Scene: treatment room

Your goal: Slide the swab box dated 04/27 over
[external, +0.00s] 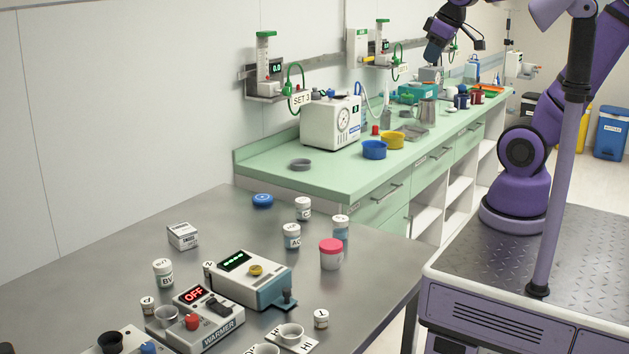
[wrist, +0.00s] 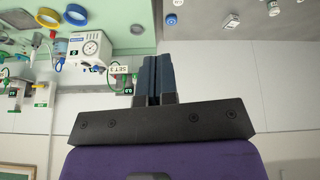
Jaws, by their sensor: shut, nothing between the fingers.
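A small white box with dark print reading like "SWABS" (external: 183,236) sits on the left part of the grey metal table. Its date is too small to read. In the wrist view, a small white box (wrist: 232,20) shows at the upper right on the grey tabletop and looks like the same one. My gripper (external: 431,55) is raised in the air over the far part of the green counter, well away from the box. In the wrist view its dark fingers (wrist: 157,60) are together and empty.
On the grey table (external: 95,270), a blue lid (external: 262,201), several labelled jars, a pink-capped jar (external: 331,254), a teal-sided device (external: 250,279) and a warmer (external: 195,316) stand near the box. The green counter (external: 335,178) behind holds a dial machine (external: 331,122) and bowls. Bare table lies left of the box.

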